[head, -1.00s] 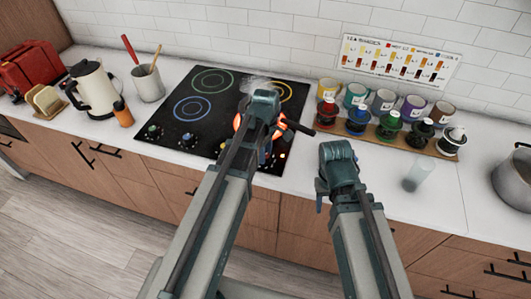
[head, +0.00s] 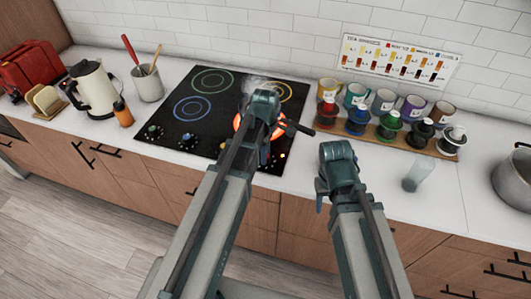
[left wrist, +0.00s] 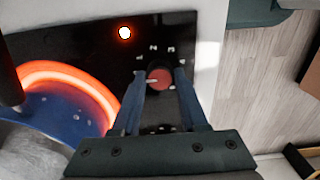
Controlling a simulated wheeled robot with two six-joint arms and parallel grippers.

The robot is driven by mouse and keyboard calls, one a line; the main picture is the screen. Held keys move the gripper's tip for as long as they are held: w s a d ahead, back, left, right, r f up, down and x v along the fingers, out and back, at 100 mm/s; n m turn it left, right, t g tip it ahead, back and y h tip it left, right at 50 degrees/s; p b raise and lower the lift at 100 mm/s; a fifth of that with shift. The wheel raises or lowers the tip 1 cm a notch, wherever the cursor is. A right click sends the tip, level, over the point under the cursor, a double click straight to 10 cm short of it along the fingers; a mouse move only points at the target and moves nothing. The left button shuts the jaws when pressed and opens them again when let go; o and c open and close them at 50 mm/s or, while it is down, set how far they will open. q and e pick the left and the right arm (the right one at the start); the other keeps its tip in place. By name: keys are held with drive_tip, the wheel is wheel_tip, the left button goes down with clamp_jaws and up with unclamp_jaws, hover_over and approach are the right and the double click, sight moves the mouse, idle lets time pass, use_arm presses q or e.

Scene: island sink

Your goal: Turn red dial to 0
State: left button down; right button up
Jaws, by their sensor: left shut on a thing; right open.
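The red dial (left wrist: 160,77) is on the black cooktop (head: 205,82), between the two fingers of my left gripper (left wrist: 160,85) in the left wrist view. The fingers are shut on its sides. A pale mark shows on the dial's left side in that view, with small white figures printed around it. In the head view my left arm hides the red dial and the fingertips. My right gripper (head: 322,195) is open and empty, in front of the counter edge, to the right of the cooktop.
A burner (left wrist: 75,80) glows orange near the dial. Other knobs (head: 153,132) line the cooktop's front left. A kettle (head: 95,90) stands at left.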

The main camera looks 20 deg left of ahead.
use_arm(q)
drive_tip(key=shift+c, duration=2.2)
unclamp_jaws()
drive_tip(key=shift+r, duration=0.1)
wheel_tip(320, 180, up, 14)
drive_tip(key=p, duration=1.3)
drive_tip(key=shift+f+p, duration=0.2)
drive_tip(key=shift+p, duration=0.2)
drive_tip(key=s+d+f+m+b, duration=0.4)
drive_tip(key=s+m, duration=0.3)
drive_tip(key=m, duration=0.3)
drive_tip(key=s+d+f+m+y+b, duration=0.1)
drive_tip(key=s+d+f+m+b, duration=0.4)
drive_tip(key=m, duration=0.6)
drive_tip(key=shift+s+d+f+m, duration=0.15)
drive_tip(key=shift+s+d+m, duration=0.15)
drive_tip(key=shift+s+d, duration=0.7)
